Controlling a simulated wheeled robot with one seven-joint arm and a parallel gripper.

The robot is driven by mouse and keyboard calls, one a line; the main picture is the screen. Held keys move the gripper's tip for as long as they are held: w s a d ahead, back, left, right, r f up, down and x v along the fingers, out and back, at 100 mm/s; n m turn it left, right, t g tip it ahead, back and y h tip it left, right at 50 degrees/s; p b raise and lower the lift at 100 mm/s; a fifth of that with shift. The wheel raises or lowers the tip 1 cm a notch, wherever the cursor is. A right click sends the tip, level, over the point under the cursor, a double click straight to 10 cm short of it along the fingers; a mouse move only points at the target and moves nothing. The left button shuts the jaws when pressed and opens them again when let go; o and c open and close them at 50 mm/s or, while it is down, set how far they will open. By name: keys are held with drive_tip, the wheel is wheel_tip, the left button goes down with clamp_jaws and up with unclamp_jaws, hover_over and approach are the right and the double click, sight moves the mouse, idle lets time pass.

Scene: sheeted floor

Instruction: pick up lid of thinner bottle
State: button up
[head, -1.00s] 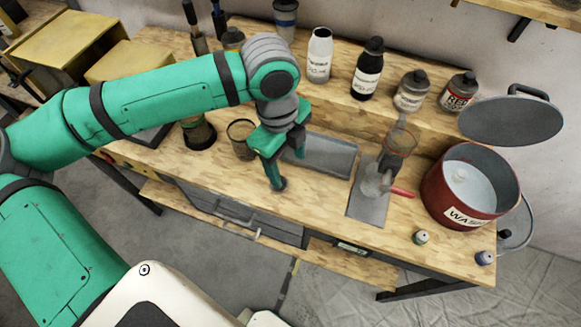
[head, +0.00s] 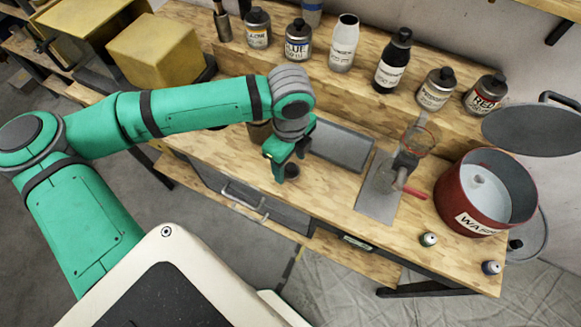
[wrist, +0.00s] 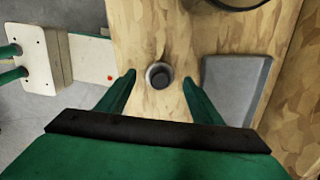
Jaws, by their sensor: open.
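A small round dark lid (head: 292,171) with a grey rim lies on the wooden bench near its front edge. In the wrist view the lid (wrist: 160,75) sits between the fingertips with a gap on both sides. My gripper (head: 286,163) is open and points down over it; the wrist view shows both fingers of my gripper (wrist: 159,79) apart and empty. A white bottle (head: 343,45) on the back shelf has an open dark mouth and no cap. Its label is too small to read, so I cannot tell which bottle is the thinner.
A grey tray (head: 340,147) lies right of my gripper. A glass funnel on a stand (head: 417,138) and a red pot (head: 462,205) stand farther right. A dark container (head: 259,133) is partly hidden behind my gripper.

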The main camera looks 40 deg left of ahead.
drive_tip(key=shift+f, duration=0.75)
drive_tip(key=shift+c, duration=0.7)
drive_tip(key=c, duration=1)
drive_tip(key=shift+o, duration=0.2)
drive_tip(key=shift+r, duration=0.1)
